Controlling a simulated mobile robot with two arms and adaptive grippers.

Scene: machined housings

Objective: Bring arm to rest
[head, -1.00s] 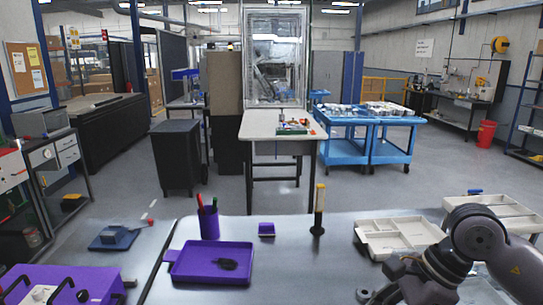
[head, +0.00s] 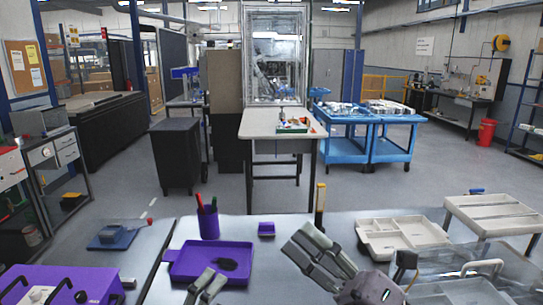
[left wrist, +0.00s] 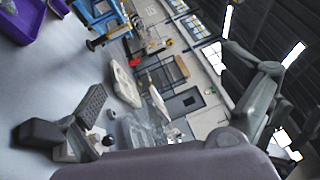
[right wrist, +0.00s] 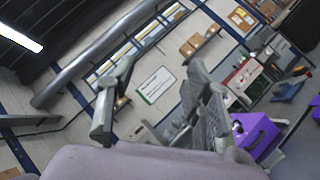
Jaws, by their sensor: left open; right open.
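My right gripper (head: 300,241) is open and empty. It is above the front of the grey table, right of the purple tray, with its fingers pointing up and left. In the right wrist view (right wrist: 158,78) its two fingers stand apart with nothing between them. My left gripper (head: 214,277) shows only at the bottom edge of the head view, in front of the purple tray. In the left wrist view (left wrist: 68,115) its fingers are spread and hold nothing. Most of both arms is out of the head view.
The purple tray (head: 181,275) holds a dark piece. A purple pen cup (head: 209,225), a small purple block (head: 266,229) and a yellow-topped post (head: 320,204) stand behind. Pale trays (head: 400,235) are at right. A purple case (head: 110,282) and blue part (head: 117,237) are at left.

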